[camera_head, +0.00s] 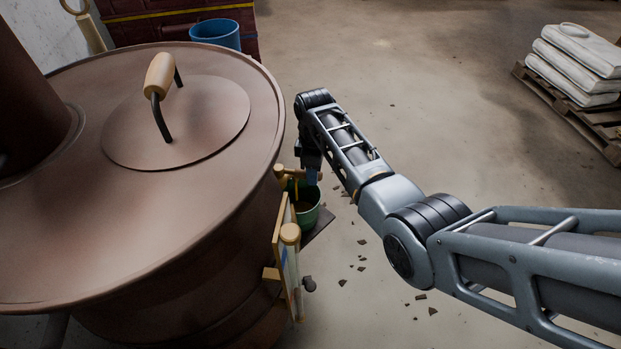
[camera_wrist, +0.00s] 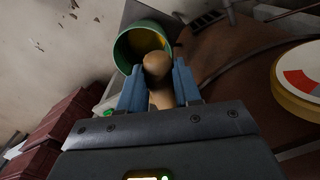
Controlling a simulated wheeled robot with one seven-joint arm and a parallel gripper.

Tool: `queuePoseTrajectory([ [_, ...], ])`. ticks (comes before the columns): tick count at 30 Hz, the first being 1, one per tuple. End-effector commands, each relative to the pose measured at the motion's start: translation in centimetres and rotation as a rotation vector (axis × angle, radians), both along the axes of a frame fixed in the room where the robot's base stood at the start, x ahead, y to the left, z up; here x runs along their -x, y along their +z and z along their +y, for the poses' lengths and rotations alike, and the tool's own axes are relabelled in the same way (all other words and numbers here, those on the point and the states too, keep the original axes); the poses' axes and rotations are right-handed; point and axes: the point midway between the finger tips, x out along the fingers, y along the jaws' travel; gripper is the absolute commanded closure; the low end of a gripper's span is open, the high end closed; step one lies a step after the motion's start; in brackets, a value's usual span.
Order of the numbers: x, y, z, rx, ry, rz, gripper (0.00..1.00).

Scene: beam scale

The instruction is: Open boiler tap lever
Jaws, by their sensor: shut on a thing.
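The large brown boiler (camera_head: 190,240) fills the left of the head view. A brass-coloured tap (camera_head: 283,172) sticks out of its right side, partly hidden by my arm. In the wrist view, the tap lever's rounded tan handle (camera_wrist: 157,68) stands between the blue fingers of my gripper (camera_wrist: 158,85), which is shut on it. In the head view my gripper (camera_head: 313,176) is beside the boiler wall at the tap, its fingertips hard to make out. A green bucket (camera_head: 316,212) is below the tap; it also shows beyond the lever in the wrist view (camera_wrist: 122,52).
A gauge (camera_wrist: 303,85) is at the right in the wrist view. A framed upright fitting (camera_head: 285,255) juts from the boiler nearer the camera. A blue bucket (camera_head: 215,34) is behind. White sacks (camera_head: 575,62) lie on a pallet. Dark fragments litter the otherwise open floor.

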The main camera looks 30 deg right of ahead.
Motion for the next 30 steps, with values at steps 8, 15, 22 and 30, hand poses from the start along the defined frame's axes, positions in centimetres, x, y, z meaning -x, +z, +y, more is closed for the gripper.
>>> queuePoseTrajectory([
  [8,-1.1,0.0,-0.7,0.001,0.128,-0.002,1.00],
  [15,-1.3,0.0,-0.9,0.000,0.170,-0.003,1.00],
  [22,-1.4,0.1,-0.9,0.000,0.174,-0.003,1.00],
  [30,-1.4,0.1,-0.9,-0.001,0.173,-0.002,0.55],
])
